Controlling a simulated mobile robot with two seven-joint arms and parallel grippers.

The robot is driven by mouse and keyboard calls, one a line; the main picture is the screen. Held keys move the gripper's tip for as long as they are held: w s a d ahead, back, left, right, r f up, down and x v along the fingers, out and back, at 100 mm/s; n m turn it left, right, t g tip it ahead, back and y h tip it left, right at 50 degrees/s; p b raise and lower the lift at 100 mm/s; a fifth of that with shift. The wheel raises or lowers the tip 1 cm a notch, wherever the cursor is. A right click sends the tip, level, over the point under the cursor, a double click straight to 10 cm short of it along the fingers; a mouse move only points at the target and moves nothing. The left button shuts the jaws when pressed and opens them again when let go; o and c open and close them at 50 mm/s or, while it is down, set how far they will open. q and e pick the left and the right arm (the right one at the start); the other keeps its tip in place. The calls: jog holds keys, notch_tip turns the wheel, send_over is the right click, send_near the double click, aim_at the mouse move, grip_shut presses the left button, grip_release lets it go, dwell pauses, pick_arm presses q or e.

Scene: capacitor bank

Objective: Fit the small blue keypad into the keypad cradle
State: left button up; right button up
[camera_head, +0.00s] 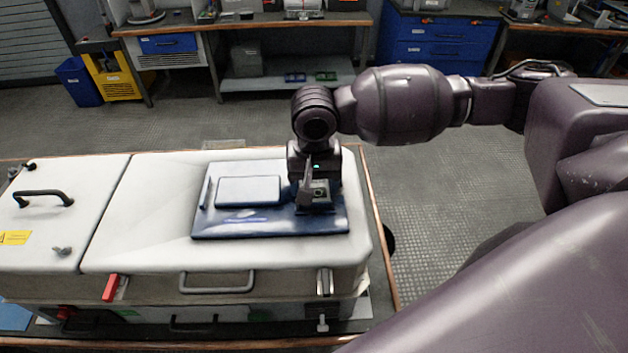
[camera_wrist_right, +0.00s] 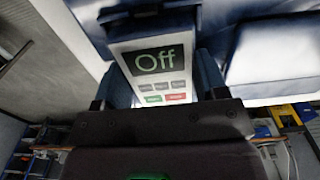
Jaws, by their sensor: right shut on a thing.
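The small keypad (camera_wrist_right: 152,62) shows in the wrist view with a dark screen reading "Off", a pale face and several small buttons, one green and one red. My right gripper (camera_wrist_right: 164,88) is shut on it, with blue parts at both sides of the face. In the head view, my right gripper (camera_head: 316,196) points down over the right part of a dark blue base plate (camera_head: 270,229), which looks like the cradle. I cannot tell whether the keypad touches the plate or is seated. My left gripper is out of view.
The plate lies on a white cabinet (camera_head: 130,215) with a black handle (camera_head: 43,196), a grey front handle (camera_head: 217,283) and a red latch (camera_head: 111,287). A raised pale blue block (camera_head: 248,190) stands on the plate left of my gripper. Workbenches stand behind, across open floor.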

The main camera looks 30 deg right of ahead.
jog(key=shift+f, duration=0.15)
jog(key=o, duration=1)
jog(key=shift+o, duration=0.2)
notch_tip(320, 180, up, 11)
jog(key=shift+f, duration=0.15)
